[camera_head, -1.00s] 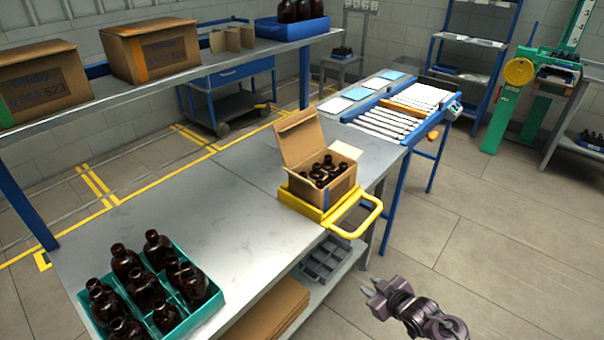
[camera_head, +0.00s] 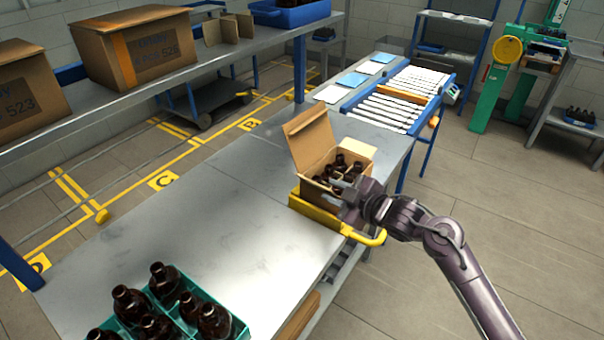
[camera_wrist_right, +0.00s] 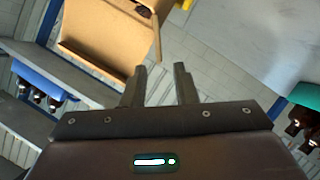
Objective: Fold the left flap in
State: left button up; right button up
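An open cardboard box (camera_head: 318,186) holding dark amber bottles (camera_head: 342,167) sits in a yellow holder (camera_head: 312,213) at the bench's right edge. Its tall left flap (camera_head: 308,138) stands up, leaning outward. A smaller flap (camera_head: 358,152) on the right side is also raised. My right gripper (camera_head: 347,191) is at the box's front right side and overlaps it in the head view; contact cannot be told. In the right wrist view the gripper's fingers (camera_wrist_right: 161,80) are apart with nothing between them, and cardboard (camera_wrist_right: 105,35) shows beyond them. My left gripper is not in view.
A teal crate (camera_head: 238,326) of amber bottles stands at the bench's near end. The grey bench top (camera_head: 200,235) between crate and box is clear. A shelf (camera_head: 215,62) with closed cartons runs above on the left. A roller conveyor (camera_head: 395,98) lies behind the box.

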aim_at(315, 183)
jog(key=p+x, duration=0.1)
jog(key=x, duration=0.5)
jog(key=shift+w+r, duration=0.1)
jog(key=shift+w+a+f, duration=0.25)
jog(key=shift+w+a, duration=0.15)
grip_shut()
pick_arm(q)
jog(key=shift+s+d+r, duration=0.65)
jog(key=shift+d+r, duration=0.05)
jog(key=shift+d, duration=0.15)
